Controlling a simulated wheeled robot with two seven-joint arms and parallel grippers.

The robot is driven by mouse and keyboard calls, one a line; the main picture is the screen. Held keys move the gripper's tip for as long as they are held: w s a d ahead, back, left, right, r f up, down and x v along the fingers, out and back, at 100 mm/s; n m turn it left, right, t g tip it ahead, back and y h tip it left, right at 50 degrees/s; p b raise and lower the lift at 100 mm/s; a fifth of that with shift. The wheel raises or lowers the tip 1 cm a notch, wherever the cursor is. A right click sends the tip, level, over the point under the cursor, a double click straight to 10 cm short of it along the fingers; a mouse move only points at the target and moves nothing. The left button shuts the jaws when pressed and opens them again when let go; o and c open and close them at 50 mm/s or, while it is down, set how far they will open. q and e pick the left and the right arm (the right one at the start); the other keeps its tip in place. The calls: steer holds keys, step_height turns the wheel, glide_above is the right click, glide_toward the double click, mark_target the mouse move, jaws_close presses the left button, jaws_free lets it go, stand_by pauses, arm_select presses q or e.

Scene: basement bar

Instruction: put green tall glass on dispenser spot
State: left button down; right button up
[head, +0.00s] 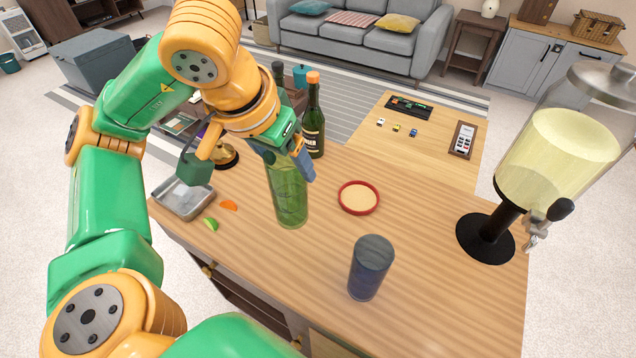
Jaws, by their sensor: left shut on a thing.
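The green tall glass (290,200) is upright, or close to it, over the middle-left of the wooden counter. My left gripper (285,152) is shut on its upper part, and the gripper and wrist hide its rim. I cannot tell whether its base touches the wood. A drink dispenser (555,150) with pale yellow liquid stands on a round black base (486,238) at the right, its tap low on the front. A round tan mat with a red rim (358,197) lies bare between the glass and the dispenser. My right gripper is out of view.
A dark blue glass (370,268) stands near the front edge. Bottles (313,122) stand behind my left gripper. A metal tray (183,199), a lime wedge (211,224) and an orange piece (228,205) lie at the left. The counter between mat and dispenser is clear.

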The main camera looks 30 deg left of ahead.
arm_select(q)
steer(key=w+a+f, duration=0.3)
steer(key=w+f, duration=0.5)
steer(key=f, duration=0.3)
steer(key=shift+w+a+f+b, duration=0.15)
steer(key=shift+w+a+b, duration=0.1)
steer(key=shift+b, duration=0.1)
jaws_free()
